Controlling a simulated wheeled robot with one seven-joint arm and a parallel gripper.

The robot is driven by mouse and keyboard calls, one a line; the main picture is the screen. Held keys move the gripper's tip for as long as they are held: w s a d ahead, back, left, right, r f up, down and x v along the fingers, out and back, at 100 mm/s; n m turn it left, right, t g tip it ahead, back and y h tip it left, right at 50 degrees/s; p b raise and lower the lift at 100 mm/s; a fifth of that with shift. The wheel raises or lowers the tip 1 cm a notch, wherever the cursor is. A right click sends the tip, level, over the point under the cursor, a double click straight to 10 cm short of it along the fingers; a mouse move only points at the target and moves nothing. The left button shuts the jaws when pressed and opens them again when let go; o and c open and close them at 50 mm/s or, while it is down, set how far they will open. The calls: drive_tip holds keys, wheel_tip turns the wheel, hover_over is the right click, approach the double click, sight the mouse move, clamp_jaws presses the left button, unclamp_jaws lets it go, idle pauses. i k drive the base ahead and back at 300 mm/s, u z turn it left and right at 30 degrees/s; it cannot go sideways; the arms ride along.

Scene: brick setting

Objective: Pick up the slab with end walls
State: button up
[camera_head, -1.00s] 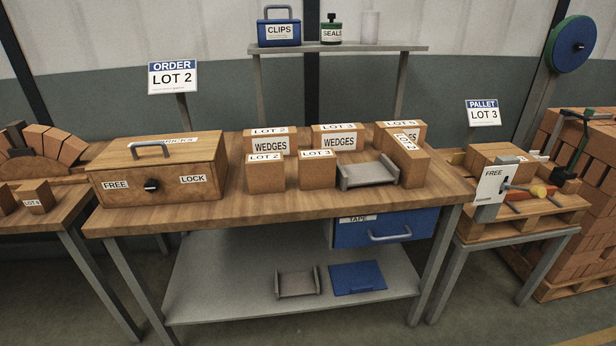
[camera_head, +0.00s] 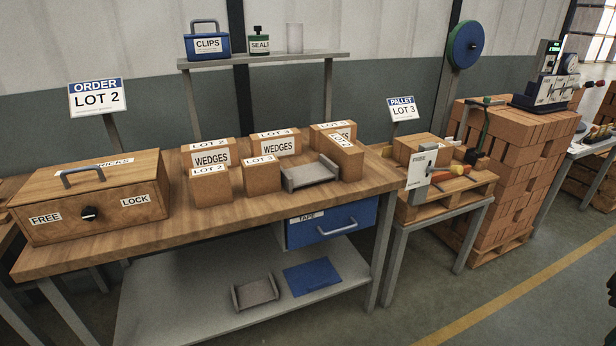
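A grey slab with raised end walls (camera_head: 311,178) lies on the wooden workbench top, right of the middle, beside the brick-coloured LOT blocks. A second, similar grey slab with end walls (camera_head: 256,293) lies on the lower shelf under the bench, left of a flat blue plate (camera_head: 312,277). Both slabs look empty. My gripper is not in view.
The workbench (camera_head: 150,243) carries a wooden box (camera_head: 95,195) with a handle at left and several LOT blocks (camera_head: 261,177). A blue TAPE drawer (camera_head: 335,225) hangs below its top. A small pallet table (camera_head: 440,210) and a brick stack (camera_head: 515,160) stand right.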

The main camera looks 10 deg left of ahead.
sight(325, 169)
drive_tip(key=u, duration=0.05)
drive_tip(key=i, duration=1)
drive_tip(key=z, duration=0.05)
